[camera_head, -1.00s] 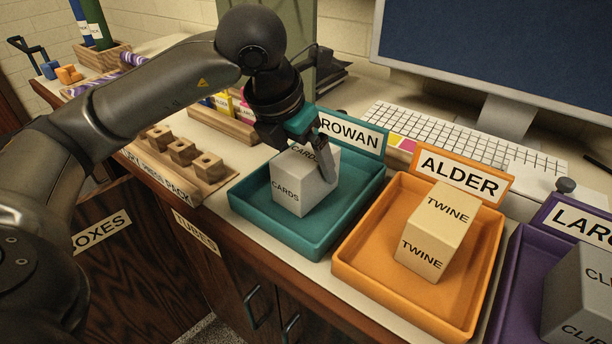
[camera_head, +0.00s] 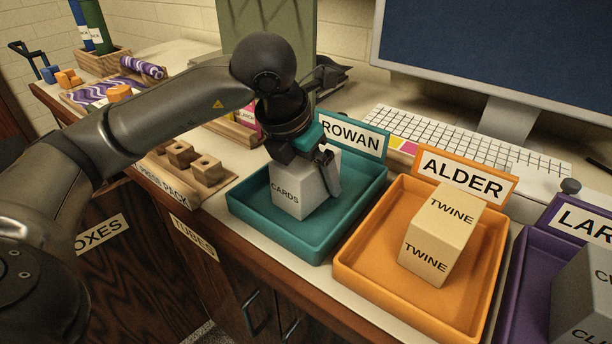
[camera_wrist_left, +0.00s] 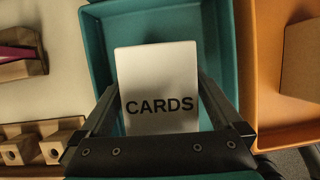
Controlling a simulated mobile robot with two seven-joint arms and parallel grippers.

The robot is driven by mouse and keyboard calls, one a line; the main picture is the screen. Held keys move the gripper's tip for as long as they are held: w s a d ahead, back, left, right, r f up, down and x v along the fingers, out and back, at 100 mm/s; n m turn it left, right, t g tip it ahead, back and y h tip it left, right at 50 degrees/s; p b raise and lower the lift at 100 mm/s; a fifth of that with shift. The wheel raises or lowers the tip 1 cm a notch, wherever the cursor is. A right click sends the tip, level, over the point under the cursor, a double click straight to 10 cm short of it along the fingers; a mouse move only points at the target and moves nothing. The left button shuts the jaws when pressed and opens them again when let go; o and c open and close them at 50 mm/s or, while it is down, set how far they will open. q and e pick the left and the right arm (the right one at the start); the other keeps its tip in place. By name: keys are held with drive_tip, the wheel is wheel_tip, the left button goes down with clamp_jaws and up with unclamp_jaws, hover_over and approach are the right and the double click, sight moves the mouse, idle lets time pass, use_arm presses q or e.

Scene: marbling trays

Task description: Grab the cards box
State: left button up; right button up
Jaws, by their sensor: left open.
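The white cards box (camera_head: 293,190) stands in the teal tray labelled ROWAN (camera_head: 318,243). My left gripper (camera_head: 318,180) is over the box, pointing down, with one finger along the box's right side. In the left wrist view the cards box (camera_wrist_left: 157,80) lies between the two open fingers (camera_wrist_left: 158,105), its CARDS label facing the camera. A gap shows at the right finger; whether the left finger touches the box I cannot tell. The gripper hides part of the box's top in the head view. My right gripper is not in view.
To the right are an orange ALDER tray (camera_head: 357,268) with a twine box (camera_head: 440,232) and a purple tray (camera_head: 520,262) with a grey box (camera_head: 585,300). Wooden blocks (camera_head: 182,155) stand left of the teal tray. A keyboard (camera_head: 450,135) and monitor are behind.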

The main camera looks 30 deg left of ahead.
use_arm(q)
drive_tip(key=shift+f, duration=0.2)
idle(0.3)
drive_tip(key=c, duration=1.4)
